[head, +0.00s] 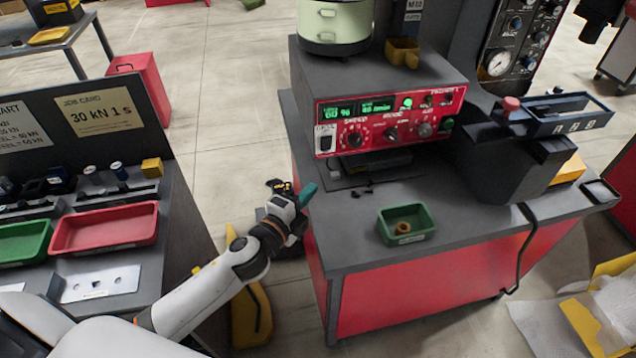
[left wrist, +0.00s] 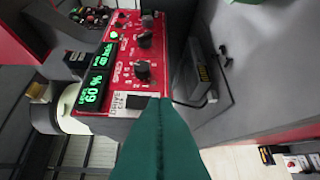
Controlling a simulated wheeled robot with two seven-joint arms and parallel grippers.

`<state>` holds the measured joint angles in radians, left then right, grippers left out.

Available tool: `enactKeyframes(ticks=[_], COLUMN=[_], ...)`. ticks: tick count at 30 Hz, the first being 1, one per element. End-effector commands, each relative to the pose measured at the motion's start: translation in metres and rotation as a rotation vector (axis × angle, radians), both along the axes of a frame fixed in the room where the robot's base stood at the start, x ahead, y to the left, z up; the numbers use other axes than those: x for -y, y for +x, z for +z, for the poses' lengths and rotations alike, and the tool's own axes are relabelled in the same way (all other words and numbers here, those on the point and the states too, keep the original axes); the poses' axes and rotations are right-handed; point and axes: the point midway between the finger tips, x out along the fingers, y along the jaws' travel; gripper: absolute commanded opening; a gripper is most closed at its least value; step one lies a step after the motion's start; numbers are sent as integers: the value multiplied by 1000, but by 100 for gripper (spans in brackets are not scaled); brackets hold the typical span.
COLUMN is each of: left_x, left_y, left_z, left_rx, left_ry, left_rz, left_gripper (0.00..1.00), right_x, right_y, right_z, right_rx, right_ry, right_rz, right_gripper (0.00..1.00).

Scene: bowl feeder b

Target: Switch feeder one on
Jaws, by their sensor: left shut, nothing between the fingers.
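Feeder one's red control panel (head: 390,118) faces me on the front of the grey cabinet, with two lit green displays, one reading 60 %, and several black knobs. A pale plate with a dark switch (head: 325,138) sits at the panel's left end. It also shows in the left wrist view (left wrist: 137,102), just by the green fingertips. My left gripper (head: 307,194) is shut and empty, in front of the cabinet's left edge, below and left of the panel in the head view. In the left wrist view its green fingers (left wrist: 160,140) hide what lies behind them. The right gripper is not seen.
A green tray (head: 407,238) with a brass-coloured part stands on the grey cabinet top, right of my left gripper. A pale green bowl (head: 335,22) sits above the panel. A side bench at left carries a red tray (head: 104,229).

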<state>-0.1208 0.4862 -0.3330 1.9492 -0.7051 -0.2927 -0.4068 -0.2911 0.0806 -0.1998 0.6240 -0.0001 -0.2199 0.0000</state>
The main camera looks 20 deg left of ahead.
Motion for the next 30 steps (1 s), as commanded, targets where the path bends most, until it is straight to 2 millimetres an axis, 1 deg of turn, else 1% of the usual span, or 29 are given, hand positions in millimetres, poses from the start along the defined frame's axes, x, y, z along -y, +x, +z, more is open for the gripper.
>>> enactKeyframes(ticks=[1,3,7,11,24,26,27,29,30], left_x=[-1,-3,-5,-5,-5,-7,-9,-14,-20], left_y=[-9,-16,-24,-26,-25,-25,-24,-23,-24], left_z=[-4,-4,-3,-2,-3,-9,-17,-38,-58], left_rx=[-2,-2,-1,1,-1,-14,-34,-81,-126], left_ry=[0,0,1,2,-1,-7,-18,-43,-69], left_rz=[0,0,0,0,1,6,14,35,53], left_gripper=[0,0,0,0,0,0,0,0,0], right_x=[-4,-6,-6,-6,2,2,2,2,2], right_y=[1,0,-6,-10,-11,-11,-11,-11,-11], right_z=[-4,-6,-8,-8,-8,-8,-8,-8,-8], right_rx=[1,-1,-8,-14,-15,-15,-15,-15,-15], right_ry=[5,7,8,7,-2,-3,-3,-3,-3], right_rz=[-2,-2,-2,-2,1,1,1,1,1], right_gripper=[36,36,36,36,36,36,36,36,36])
